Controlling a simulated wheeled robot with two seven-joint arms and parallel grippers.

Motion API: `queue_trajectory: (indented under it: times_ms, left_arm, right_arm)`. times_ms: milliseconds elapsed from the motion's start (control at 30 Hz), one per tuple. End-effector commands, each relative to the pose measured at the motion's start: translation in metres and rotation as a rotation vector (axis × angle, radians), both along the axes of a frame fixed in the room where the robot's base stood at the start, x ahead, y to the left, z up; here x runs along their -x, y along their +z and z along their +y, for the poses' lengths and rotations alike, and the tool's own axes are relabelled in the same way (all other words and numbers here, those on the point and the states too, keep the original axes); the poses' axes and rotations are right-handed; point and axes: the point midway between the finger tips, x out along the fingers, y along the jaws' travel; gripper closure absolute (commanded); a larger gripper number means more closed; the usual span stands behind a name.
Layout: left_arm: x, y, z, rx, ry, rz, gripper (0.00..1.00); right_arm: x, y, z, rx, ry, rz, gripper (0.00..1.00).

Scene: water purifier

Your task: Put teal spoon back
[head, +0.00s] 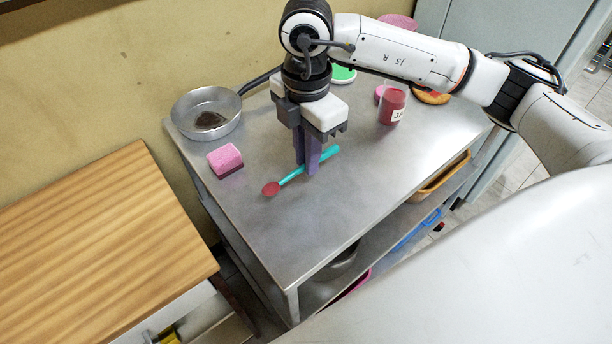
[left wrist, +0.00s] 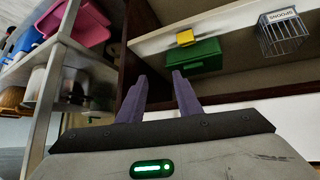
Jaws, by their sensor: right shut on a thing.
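In the head view the teal spoon (head: 295,175) lies at a slant on or just above the steel table, its red-coated bowl toward the lower left. My right gripper (head: 308,170) points down and is shut on the spoon's handle, whose end sticks out to the right. My left gripper (left wrist: 158,88) shows only in the left wrist view; its purple fingers are apart with nothing between them. Beyond it, a wire basket (left wrist: 284,38) with a white label that seems to read "SPOONS" upside down is at the upper right.
The steel table (head: 290,235) holds a metal pan (head: 207,113), a pink block (head: 225,159) and a red jar (head: 392,106). Its front part is clear. A wooden top (head: 90,240) stands at left. A green box (left wrist: 192,58) and yellow block (left wrist: 185,38) are near the basket.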

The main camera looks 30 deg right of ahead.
Motion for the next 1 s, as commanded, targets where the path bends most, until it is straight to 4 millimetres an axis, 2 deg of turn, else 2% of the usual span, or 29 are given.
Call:
queue_trajectory:
  times_ms: [500, 833, 867, 900, 967, 1000]
  left_arm:
    - [0.000, 0.005, 0.000, 0.000, 0.000, 0.000, 0.68]
    - [0.000, 0.000, 0.000, 0.000, 0.000, 0.001, 0.68]
    - [0.000, 0.001, 0.000, 0.000, 0.000, 0.001, 0.68]
    - [0.001, 0.002, 0.000, 0.000, 0.000, 0.001, 0.68]
    - [0.001, 0.001, 0.000, 0.000, 0.000, 0.001, 0.68]
    - [0.001, 0.001, 0.000, 0.000, 0.000, 0.001, 0.68]
  right_arm:
    - [0.000, -0.056, 0.000, 0.000, 0.002, 0.000, 1.00]
    - [0.000, -0.060, 0.000, 0.000, 0.003, -0.001, 1.00]
    - [0.000, -0.060, 0.000, 0.000, 0.003, -0.001, 0.85]
    - [0.000, -0.059, 0.000, 0.000, 0.003, -0.001, 0.79]
    - [0.000, -0.059, 0.000, 0.000, 0.003, -0.001, 0.68]
    - [0.000, -0.059, 0.000, 0.000, 0.003, -0.001, 0.68]
